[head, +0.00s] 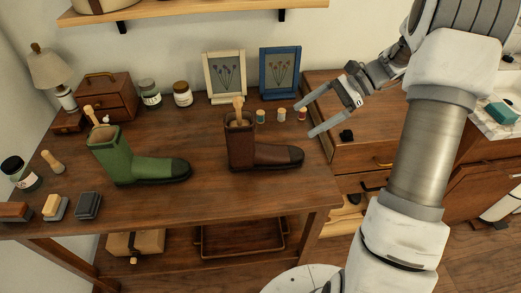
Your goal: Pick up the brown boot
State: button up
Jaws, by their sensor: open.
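The brown boot (258,150) stands upright on the wooden table, toward its right end, with its toe pointing right. A light wooden piece (238,107) sticks up out of its shaft. My gripper (306,120) is open and empty, above and to the right of the boot's toe. From this view I cannot tell how high it is above the table. The fingers are apart and do not appear to touch the boot.
A green boot (135,160) stands to the left on the table (215,205). Small spools (281,115) and framed pictures (226,76) stand behind the brown boot. Brushes and blocks (55,207) lie at the left. The table in front of the boots is clear.

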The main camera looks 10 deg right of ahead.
aim_at(266, 146)
jog(key=w+d+f+m+t+y+b, duration=0.1)
jog(key=w+d+f+m+y+b, duration=0.2)
jog(key=f, duration=0.4)
jog(key=shift+h, duration=0.3)
jog(key=b+x, duration=0.2)
jog(key=x, duration=1.4)
jog(key=shift+a+f+b, duration=0.3)
jog(key=shift+f, duration=0.05)
grip_shut()
